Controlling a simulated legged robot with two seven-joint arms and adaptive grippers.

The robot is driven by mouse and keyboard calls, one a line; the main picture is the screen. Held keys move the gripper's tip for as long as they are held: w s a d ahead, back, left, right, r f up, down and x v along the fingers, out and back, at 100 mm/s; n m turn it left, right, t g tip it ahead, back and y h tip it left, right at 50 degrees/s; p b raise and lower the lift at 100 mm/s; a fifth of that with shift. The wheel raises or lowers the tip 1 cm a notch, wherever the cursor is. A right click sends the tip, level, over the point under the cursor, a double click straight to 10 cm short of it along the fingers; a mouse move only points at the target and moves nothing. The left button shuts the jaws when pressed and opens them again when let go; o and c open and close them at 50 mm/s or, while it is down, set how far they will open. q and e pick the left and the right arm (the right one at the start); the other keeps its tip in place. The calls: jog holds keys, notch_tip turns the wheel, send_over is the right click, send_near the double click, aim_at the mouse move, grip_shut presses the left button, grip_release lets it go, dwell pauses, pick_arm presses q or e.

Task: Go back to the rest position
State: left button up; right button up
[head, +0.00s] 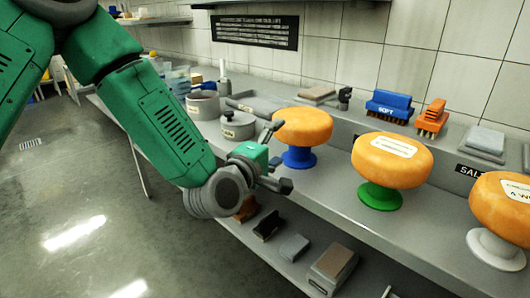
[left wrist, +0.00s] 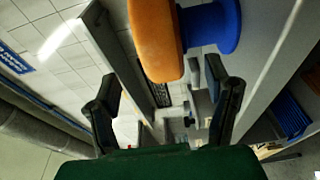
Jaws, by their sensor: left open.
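My left gripper (head: 279,157) is open and empty in the head view, near the front edge of the metal counter. It is just left of an orange cheese wheel (head: 302,126) on a blue stand (head: 298,157). In the left wrist view my two fingers (left wrist: 160,80) are spread apart, with the orange cheese wheel (left wrist: 156,38) and its blue stand (left wrist: 212,25) beyond them. A second wheel (head: 385,172) sits on a green stand (head: 379,196). A third wheel (head: 497,213) sits on a white stand (head: 495,249) at the right edge. My right gripper is out of view.
The metal counter (head: 335,190) carries a lidded pot (head: 238,127) behind my gripper and brushes (head: 388,107) at the back. A lower shelf holds several blocks and brushes, including a box (head: 333,264). Open floor (head: 90,200) lies left of the counter.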

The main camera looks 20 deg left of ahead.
pick_arm(q)
jog(key=s, duration=0.7)
jog(key=s+f+m+g, duration=0.4)
jog(key=f, duration=0.7)
jog(key=s+f+m+g, duration=0.4)
jog(key=s+f, duration=0.1)
jog(key=f, duration=0.5)
jog(key=s+a+f+m+g+y, duration=0.1)
jog(key=s+a+f+m+g, duration=0.2)
jog(key=s+f, duration=0.4)
jog(key=s+a+f+m+g+y, duration=0.1)
jog(key=s+a+f+m+g, duration=0.2)
jog(key=s, duration=1.1)
notch_tip(320, 180, down, 5)
jog(key=m+g, duration=0.3)
jog(key=shift+a, duration=0.35)
